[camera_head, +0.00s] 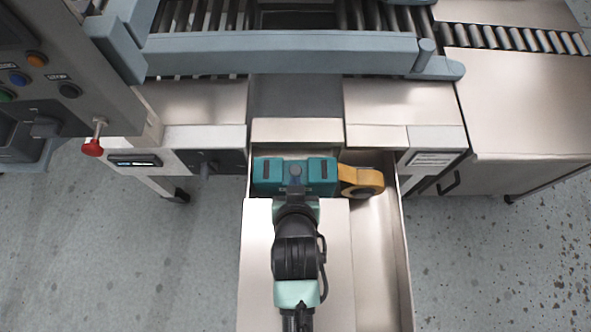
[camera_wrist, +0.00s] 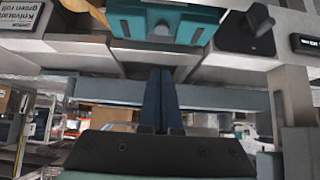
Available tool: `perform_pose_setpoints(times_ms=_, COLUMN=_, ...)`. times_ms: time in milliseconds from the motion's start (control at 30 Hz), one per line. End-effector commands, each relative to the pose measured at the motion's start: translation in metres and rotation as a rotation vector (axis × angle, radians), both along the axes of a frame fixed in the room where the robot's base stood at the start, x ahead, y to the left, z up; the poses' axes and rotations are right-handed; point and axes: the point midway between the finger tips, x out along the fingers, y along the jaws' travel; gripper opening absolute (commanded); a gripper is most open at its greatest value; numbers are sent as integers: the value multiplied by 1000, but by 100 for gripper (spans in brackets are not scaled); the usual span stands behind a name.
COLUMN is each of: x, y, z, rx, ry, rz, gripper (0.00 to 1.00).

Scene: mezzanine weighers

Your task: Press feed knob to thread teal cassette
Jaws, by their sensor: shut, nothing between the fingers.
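The teal cassette (camera_head: 265,176) sits at the far end of the pulled-out drawer (camera_head: 385,260), against the machine. An orange roll (camera_head: 362,181) adjoins its right side. A small grey round part shows at the cassette's middle, and a dark knob on a black plate (camera_head: 222,163) stands left of the drawer. I cannot tell which is the feed knob. In the wrist view the cassette (camera_wrist: 190,25) and the black plate (camera_wrist: 235,38) show at the top. My gripper (camera_wrist: 165,72) is shut and empty, with its tips apart from the cassette in that picture. Its contact is unclear.
A red knob (camera_head: 93,147) sticks out from the control panel (camera_head: 60,60) at the left. A grey-blue bar (camera_head: 280,54) and rollers (camera_head: 512,39) run across the machine above the drawer. Open floor (camera_head: 150,255) lies to the left.

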Motion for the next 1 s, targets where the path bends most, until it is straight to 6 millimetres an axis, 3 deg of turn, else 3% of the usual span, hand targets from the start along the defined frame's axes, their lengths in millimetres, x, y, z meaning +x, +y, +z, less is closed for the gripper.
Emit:
perform_pose_setpoints(times_ms=333, x=13, y=0, z=-12, rx=0, ry=-3, rz=0, gripper=0)
perform_pose_setpoints(times_ms=800, x=75, y=0, z=-74, rx=1, ry=-3, rz=1, gripper=0)
perform_pose_setpoints(times_ms=1000, x=72, y=0, z=-102, rx=0, ry=-1, rz=0, gripper=0)
